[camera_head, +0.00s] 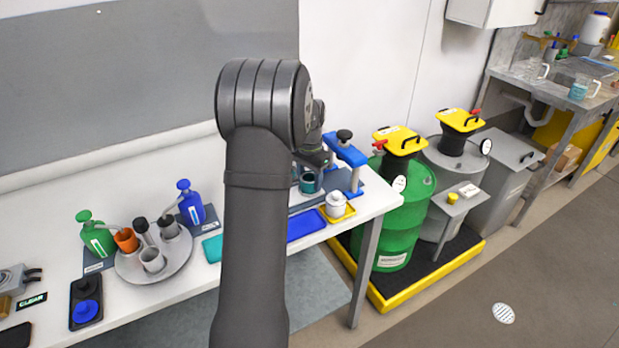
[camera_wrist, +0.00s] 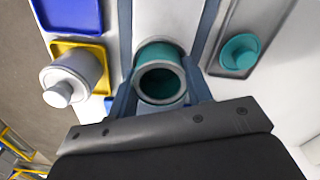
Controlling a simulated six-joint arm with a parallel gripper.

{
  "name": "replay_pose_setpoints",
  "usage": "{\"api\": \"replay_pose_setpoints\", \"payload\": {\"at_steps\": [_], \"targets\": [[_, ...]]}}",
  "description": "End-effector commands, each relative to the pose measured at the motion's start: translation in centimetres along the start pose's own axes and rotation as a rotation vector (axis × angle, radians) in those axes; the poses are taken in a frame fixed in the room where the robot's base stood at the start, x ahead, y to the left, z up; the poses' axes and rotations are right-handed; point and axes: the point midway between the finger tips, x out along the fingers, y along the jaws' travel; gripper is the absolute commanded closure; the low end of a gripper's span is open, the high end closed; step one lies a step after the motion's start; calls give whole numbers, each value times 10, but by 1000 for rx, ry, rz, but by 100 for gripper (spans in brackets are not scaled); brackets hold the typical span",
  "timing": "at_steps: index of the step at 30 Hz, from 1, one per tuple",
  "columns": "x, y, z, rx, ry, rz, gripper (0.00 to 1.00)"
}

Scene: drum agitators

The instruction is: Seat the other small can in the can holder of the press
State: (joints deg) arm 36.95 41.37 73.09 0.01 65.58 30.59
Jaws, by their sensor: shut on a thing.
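One finger is on each side of the can. Behind the can a teal band shows; I cannot tell whether it belongs to the can or to something under it. In the head view, the blue press (camera_head: 345,150) with a black knob stands at the right end of the bench. A teal can (camera_head: 310,182) shows beside it, partly behind my arm. My gripper is mostly hidden there, and the can holder is not clearly visible.
A white bottle (camera_head: 337,204) stands in a yellow tray near the bench's front edge, beside a blue tray (camera_head: 306,225). A grey tray with a teal round piece (camera_wrist: 240,54) lies right in the wrist view. A round stand with cups (camera_head: 155,259) is at left.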

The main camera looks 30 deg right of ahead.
Motion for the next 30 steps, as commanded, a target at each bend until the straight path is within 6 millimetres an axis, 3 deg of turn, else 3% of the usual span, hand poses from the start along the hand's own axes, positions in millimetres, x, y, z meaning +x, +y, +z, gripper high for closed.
{"api": "replay_pose_setpoints", "payload": {"at_steps": [8, 9, 13, 25, 27, 30], "targets": [[0, 0, 0, 0, 0, 0, 76], [0, 0, 0, 0, 0, 0, 53], [0, 0, 0, 0, 1, 0, 29], [0, 0, 0, 0, 1, 0, 29], [0, 0, 0, 0, 1, 0, 15], [0, 0, 0, 0, 1, 0, 15]]}}
